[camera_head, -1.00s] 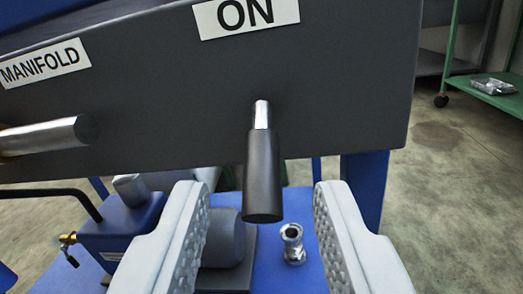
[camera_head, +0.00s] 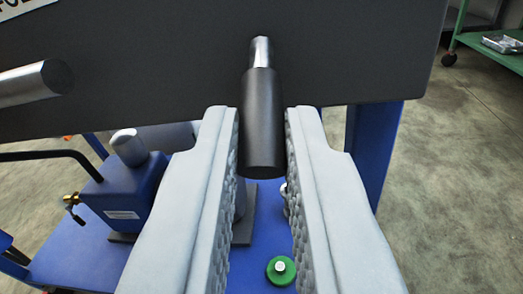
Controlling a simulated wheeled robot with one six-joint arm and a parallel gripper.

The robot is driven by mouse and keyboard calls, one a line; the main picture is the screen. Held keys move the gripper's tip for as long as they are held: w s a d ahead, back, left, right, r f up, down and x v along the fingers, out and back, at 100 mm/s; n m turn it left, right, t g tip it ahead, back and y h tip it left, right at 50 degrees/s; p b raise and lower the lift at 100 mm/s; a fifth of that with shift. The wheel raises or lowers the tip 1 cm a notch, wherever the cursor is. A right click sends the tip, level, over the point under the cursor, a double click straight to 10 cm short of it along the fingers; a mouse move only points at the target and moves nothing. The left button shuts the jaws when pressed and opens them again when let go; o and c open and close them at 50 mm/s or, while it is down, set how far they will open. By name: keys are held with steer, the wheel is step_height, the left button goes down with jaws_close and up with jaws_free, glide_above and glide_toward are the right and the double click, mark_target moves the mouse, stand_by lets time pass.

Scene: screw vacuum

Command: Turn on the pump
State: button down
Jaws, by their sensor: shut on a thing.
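A black lever handle (camera_head: 263,130) on a short metal stem sticks out of the dark panel (camera_head: 160,65). My gripper (camera_head: 262,125) has its two grey ridged fingers on either side of the handle and is shut on it. The handle's lower end shows between the fingers. The ON label is out of view. The pump's blue body (camera_head: 125,190) with a grey top stands below on the blue base, at the left.
A second silver handle (camera_head: 35,83) sticks out of the panel at the left. A green knob (camera_head: 281,270) sits on the blue base (camera_head: 245,275) below. A blue post (camera_head: 372,150) stands at the right. A green cart (camera_head: 490,45) is at the back right, with bare floor before it.

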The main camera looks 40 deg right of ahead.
mark_target(249, 76)
step_height(249, 76, up, 3)
steer(key=g+y, duration=0.3)
steer(key=shift+a+f+y, duration=0.1)
steer(key=shift+y, duration=0.3)
steer(key=r+g+y, duration=0.1)
steer(key=g+y, duration=0.1)
steer(key=shift+r+m+y, duration=0.3)
steer(key=shift+w+d+r+g+y, duration=0.15)
steer(key=shift+d+r+g+y, duration=0.15)
steer(key=shift+y, duration=0.2)
steer(key=shift+w+d+r+g+y, duration=0.1)
steer(key=shift+r+g+y, duration=0.1)
steer(key=shift+g+y, duration=0.25)
steer(key=shift+y, duration=0.25)
steer(key=c, duration=1.4)
jaws_free()
steer(key=shift+r, duration=0.1)
steer(key=v, duration=1.7)
steer(key=shift+w+r, duration=0.15)
steer(key=shift+r, duration=0.05)
